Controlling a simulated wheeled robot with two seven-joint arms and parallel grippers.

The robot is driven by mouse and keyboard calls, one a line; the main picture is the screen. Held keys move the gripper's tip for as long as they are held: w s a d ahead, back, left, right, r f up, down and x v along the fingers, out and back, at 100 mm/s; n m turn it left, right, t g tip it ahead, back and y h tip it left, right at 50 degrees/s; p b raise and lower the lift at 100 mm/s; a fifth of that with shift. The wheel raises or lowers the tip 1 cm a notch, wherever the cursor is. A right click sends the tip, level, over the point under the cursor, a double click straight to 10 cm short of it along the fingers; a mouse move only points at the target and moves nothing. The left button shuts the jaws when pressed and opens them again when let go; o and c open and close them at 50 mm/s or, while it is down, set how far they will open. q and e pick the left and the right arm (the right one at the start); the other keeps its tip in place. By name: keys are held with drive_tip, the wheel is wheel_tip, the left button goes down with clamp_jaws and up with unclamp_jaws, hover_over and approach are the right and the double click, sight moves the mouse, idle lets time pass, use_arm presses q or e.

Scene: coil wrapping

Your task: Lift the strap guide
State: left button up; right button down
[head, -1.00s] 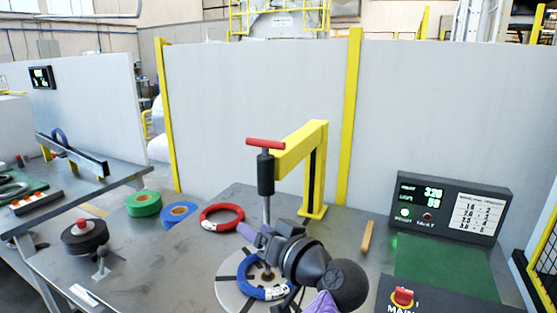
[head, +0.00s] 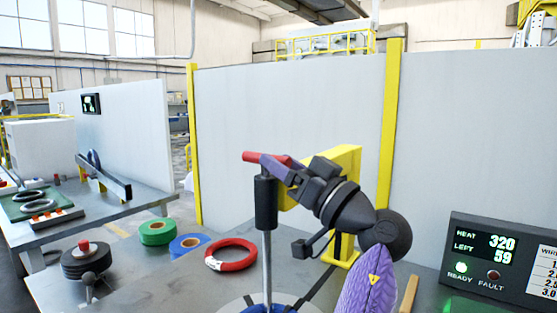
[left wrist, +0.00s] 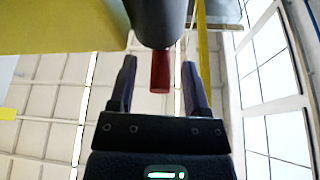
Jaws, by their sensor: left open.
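The strap guide is a red crossbar handle (head: 250,156) on a black sleeve (head: 265,203) and a metal rod, held by a yellow post arm (head: 345,160). My left gripper (head: 275,163) is at the right part of the red handle, partly covering it. In the left wrist view my left gripper (left wrist: 158,75) is open. The red handle (left wrist: 160,75) shows end-on between its two fingers, with visible gaps on both sides. The black sleeve (left wrist: 158,22) is just beyond. The blue coil (head: 283,308) under the rod is mostly cut off. My right gripper is not in view.
A red coil (head: 232,254), a blue roll (head: 188,246) and a green roll (head: 158,232) lie on the grey table (head: 130,284). A black spool (head: 85,262) stands at the left. A control panel (head: 484,254) is at the right. Grey partitions stand behind.

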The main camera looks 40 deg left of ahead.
use_arm(q)
drive_tip(key=shift+x, duration=0.75)
clamp_jaws()
idle(0.7)
